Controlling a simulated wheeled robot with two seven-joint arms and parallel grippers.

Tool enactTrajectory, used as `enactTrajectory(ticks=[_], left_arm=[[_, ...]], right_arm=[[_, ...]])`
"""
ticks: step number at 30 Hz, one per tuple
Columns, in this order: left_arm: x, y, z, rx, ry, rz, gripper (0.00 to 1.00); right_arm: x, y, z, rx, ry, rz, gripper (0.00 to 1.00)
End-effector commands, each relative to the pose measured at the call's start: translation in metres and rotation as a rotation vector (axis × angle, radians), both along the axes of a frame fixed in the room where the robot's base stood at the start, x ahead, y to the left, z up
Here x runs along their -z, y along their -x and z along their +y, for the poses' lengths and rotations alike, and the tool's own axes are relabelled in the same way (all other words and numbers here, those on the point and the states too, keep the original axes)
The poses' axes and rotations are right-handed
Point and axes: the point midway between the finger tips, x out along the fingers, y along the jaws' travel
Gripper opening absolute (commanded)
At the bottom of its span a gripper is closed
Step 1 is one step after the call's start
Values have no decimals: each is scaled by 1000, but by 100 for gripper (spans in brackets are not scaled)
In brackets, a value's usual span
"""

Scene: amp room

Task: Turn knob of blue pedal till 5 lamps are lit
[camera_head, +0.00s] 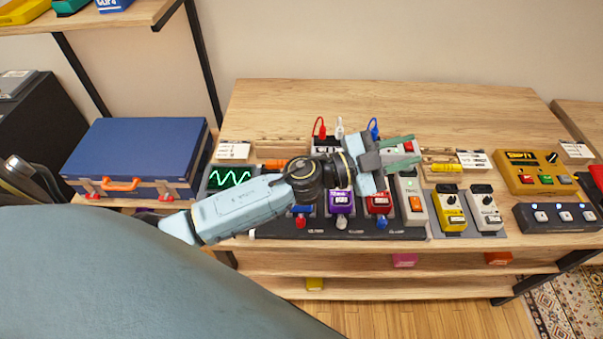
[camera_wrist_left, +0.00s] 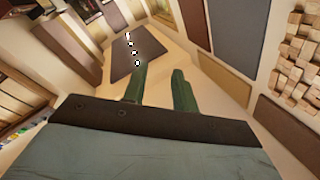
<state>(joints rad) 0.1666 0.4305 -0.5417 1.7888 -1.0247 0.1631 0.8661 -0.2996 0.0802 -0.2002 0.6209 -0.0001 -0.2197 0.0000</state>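The blue pedal (camera_head: 302,210) sits at the left of the dark pedalboard (camera_head: 340,232) on the wooden table. My left forearm and wrist pass over it and hide most of it, and I cannot see its knob. My left gripper (camera_head: 400,152) is to the right of the blue pedal and points right, above the back of the board. Its two green fingers are apart with nothing between them. In the left wrist view the fingers (camera_wrist_left: 160,90) also stand apart and empty. My right gripper is not in view.
A purple pedal (camera_head: 341,202) and a red pedal (camera_head: 378,203) stand right of the blue one. Yellow (camera_head: 450,212) and white (camera_head: 485,210) pedals are farther right. A blue case (camera_head: 140,150) lies left. The table's back is clear. Several white spots show on a dark panel (camera_wrist_left: 132,62).

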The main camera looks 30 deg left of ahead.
Motion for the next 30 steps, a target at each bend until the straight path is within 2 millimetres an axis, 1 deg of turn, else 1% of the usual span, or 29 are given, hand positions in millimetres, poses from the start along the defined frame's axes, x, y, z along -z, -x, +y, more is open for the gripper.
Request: enactTrajectory(ticks=[1,3,5,7,8,9,11,12,13,14,15,18,21,24,25,28,30], left_arm=[[-5,3,-13,126,-81,-39,28],[2,13,-27,295,-207,-49,28],[14,20,-30,424,-336,-29,28],[34,25,-21,548,-507,31,28],[44,26,-13,589,-587,69,28],[56,26,1,633,-695,127,28],[73,24,30,671,-858,230,28],[81,21,52,677,-963,308,28],[85,19,70,673,-1035,366,28],[88,17,88,663,-1106,426,28],[90,14,112,641,-1187,503,28],[88,9,163,566,-1350,672,28],[82,7,198,495,-1446,789,28],[79,6,216,452,-1490,850,28],[80,6,218,447,-1498,859,28],[89,7,220,443,-1502,870,28],[100,8,219,446,-1502,871,28]], right_arm=[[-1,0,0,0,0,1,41],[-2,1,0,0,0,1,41],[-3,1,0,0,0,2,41],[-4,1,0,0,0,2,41],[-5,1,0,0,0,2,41],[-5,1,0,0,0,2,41],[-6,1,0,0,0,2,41],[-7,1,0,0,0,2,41],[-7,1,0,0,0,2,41],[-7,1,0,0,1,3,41],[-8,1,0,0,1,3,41],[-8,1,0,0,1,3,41],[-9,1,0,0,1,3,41],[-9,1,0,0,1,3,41],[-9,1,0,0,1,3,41],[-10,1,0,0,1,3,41],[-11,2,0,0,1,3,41]])
